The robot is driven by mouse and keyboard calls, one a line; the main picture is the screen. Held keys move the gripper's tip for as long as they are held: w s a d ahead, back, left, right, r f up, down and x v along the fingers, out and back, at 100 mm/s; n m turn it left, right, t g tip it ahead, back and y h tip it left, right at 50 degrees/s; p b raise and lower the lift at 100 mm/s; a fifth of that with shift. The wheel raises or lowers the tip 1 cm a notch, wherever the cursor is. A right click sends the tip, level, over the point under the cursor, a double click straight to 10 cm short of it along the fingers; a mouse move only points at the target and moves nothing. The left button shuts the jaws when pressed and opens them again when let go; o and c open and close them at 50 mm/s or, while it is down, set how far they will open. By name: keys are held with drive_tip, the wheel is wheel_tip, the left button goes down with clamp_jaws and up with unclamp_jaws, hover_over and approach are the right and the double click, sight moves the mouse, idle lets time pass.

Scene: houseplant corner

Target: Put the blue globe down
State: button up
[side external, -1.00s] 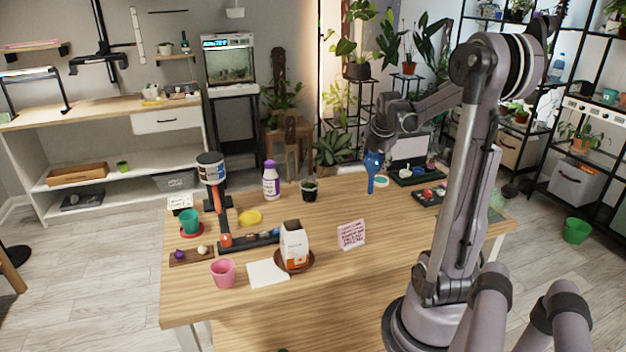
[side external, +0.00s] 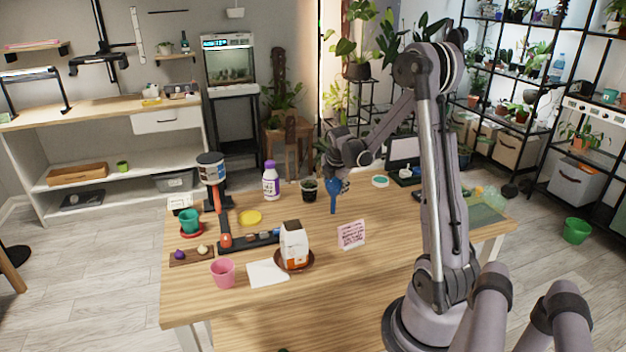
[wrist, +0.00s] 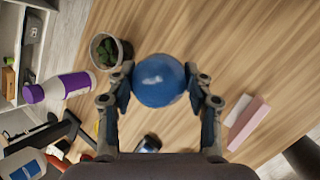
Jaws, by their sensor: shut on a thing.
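The blue globe (side external: 333,188) hangs from my gripper (side external: 340,178) over the wooden table, its narrow stem pointing down. My gripper is shut around its round top. In the wrist view the blue globe (wrist: 158,80) sits between my two fingers, and its stem is hidden beneath it. I cannot tell whether the stem tip touches the table. A small dark pot with a plant (side external: 310,189) stands just left of the globe; this pot (wrist: 108,50) also shows close beside the left finger in the wrist view.
A white bottle with a purple cap (side external: 271,183) stands further left. A pink card (side external: 352,234) stands in front of the globe. A white bag (side external: 294,245) sits on a brown saucer. A white dish with a teal centre (side external: 380,181) lies to the right. Bare tabletop surrounds the stem.

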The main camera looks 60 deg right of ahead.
drive_tip(key=shift+f, duration=0.55)
drive_tip(key=shift+f, duration=0.1)
drive_tip(key=o, duration=1.2)
drive_tip(key=shift+o, duration=0.2)
drive_tip(key=v, duration=1.2)
drive_tip(key=a+m+t+y, duration=0.2)
drive_tip(key=a+m, duration=0.5)
drive_tip(key=a, duration=0.9)
drive_tip(key=s+a+m+t+y, duration=0.1)
drive_tip(key=a+m, duration=0.6)
drive_tip(key=a, duration=1)
drive_tip(key=shift+s+r+m+t+y, duration=0.35)
drive_tip(key=shift+t+y, duration=0.45)
drive_tip(key=shift+y, duration=0.4)
